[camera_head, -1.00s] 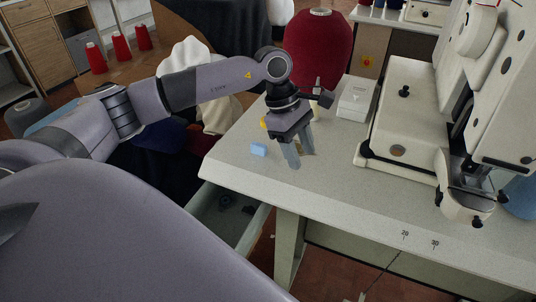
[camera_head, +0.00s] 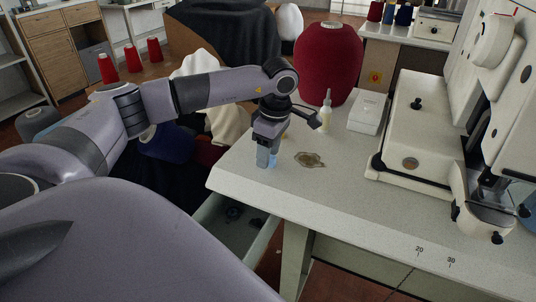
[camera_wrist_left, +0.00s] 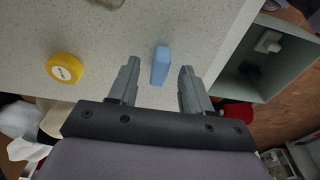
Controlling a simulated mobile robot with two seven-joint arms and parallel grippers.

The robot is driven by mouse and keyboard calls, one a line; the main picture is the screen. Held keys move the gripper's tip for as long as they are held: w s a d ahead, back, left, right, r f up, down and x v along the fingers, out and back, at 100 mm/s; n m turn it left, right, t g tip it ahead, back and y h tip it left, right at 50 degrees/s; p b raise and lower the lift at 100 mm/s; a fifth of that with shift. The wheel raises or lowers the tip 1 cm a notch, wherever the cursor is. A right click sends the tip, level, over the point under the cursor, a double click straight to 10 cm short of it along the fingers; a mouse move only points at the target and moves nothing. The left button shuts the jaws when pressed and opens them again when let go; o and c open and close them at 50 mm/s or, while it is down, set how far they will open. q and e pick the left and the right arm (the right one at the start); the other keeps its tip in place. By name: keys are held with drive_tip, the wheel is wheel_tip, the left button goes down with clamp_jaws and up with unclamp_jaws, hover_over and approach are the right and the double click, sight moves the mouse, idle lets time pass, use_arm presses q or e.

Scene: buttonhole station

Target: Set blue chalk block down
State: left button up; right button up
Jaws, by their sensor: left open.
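The blue chalk block (camera_head: 273,160) is at the left end of the pale worktable (camera_head: 340,200), partly hidden by my gripper in the head view. My left gripper (camera_head: 267,158) points down over it. In the left wrist view the block (camera_wrist_left: 160,66) shows between the two fingertips of the open gripper (camera_wrist_left: 160,75), with a gap on each side. It appears to rest on the tabletop. My right gripper is not in view.
A yellow disc (camera_wrist_left: 65,68) lies beside the block in the wrist view. A brown patch (camera_head: 310,160), a spouted bottle (camera_head: 325,109) and a white box (camera_head: 368,113) are to the right. The sewing machine (camera_head: 415,135) stands farther right. An open drawer (camera_head: 238,232) is below the table edge.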

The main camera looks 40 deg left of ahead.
use_arm(q)
drive_tip(key=shift+f, duration=0.1)
drive_tip(key=shift+c, duration=0.3)
clamp_jaws()
